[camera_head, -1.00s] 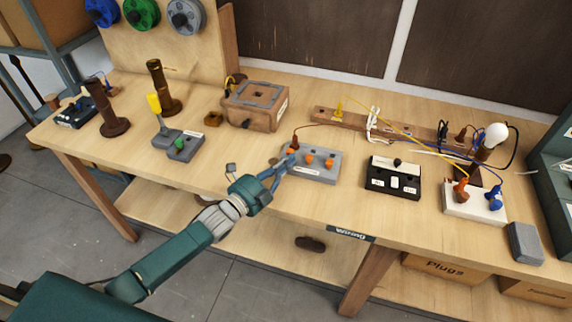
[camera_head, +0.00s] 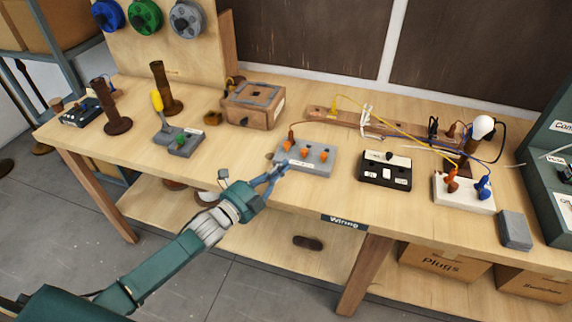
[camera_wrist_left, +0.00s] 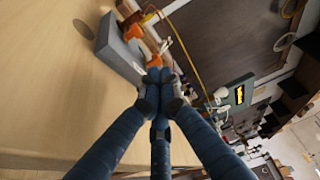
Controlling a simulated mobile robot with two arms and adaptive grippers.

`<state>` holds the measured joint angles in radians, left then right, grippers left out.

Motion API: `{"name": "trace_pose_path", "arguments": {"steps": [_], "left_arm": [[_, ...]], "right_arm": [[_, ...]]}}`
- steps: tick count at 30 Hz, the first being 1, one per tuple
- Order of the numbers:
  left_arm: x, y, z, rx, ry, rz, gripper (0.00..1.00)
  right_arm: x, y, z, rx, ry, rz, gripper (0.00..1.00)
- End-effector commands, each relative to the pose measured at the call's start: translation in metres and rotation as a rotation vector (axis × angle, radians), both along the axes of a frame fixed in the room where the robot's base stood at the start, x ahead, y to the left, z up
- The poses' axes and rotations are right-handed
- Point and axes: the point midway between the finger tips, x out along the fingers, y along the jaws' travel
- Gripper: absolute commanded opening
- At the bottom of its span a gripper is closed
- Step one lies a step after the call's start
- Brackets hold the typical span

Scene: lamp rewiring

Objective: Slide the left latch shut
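A grey block (camera_head: 318,167) with a row of three orange knobs (camera_head: 303,151) lies on the workbench; a rust-red plug stands at its left end. I cannot tell whether these knobs are the latches or how they are set. My left gripper (camera_head: 283,168) is at the front left edge of the block, its blue fingertips drawn together. In the left wrist view the fingertips (camera_wrist_left: 160,84) meet with nothing visible between them. The grey block (camera_wrist_left: 122,56) and an orange knob (camera_wrist_left: 154,61) show just beyond them; contact is unclear. My right gripper is not in view.
A black switch box (camera_head: 386,178) and a white socket block (camera_head: 463,197) stand to the right. A wooden box (camera_head: 252,112) stands behind left. A grey base with a yellow-handled lever (camera_head: 157,101) is at left. The bench front (camera_head: 225,163) is mostly clear.

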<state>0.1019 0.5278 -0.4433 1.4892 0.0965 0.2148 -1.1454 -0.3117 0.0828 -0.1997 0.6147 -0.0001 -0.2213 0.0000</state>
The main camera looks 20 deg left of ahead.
Motion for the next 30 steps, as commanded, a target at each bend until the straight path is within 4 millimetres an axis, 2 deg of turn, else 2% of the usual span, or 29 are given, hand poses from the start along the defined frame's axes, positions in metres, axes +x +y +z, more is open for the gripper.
{"name": "trace_pose_path", "arguments": {"steps": [2,5,10,13,17,24,30], "left_arm": [[-0.013,0.007,-0.003,0.002,0.002,0.001,0.00],[-0.029,0.014,-0.004,0.002,0.002,0.000,0.00],[-0.055,0.025,-0.004,0.002,0.002,0.000,0.00],[-0.064,0.030,-0.003,0.000,0.003,0.000,0.00],[-0.070,0.032,-0.001,0.000,0.001,0.000,0.00],[-0.071,0.033,-0.001,0.000,0.001,0.000,0.00],[-0.071,0.033,-0.001,0.000,0.001,0.000,0.00]], "right_arm": [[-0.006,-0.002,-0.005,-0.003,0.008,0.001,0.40],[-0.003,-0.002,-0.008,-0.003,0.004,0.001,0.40],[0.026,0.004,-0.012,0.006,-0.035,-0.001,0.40],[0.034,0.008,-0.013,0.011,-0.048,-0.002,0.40],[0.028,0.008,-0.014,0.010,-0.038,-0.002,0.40],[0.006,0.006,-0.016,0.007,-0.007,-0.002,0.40],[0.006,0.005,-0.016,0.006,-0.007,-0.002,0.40]]}}
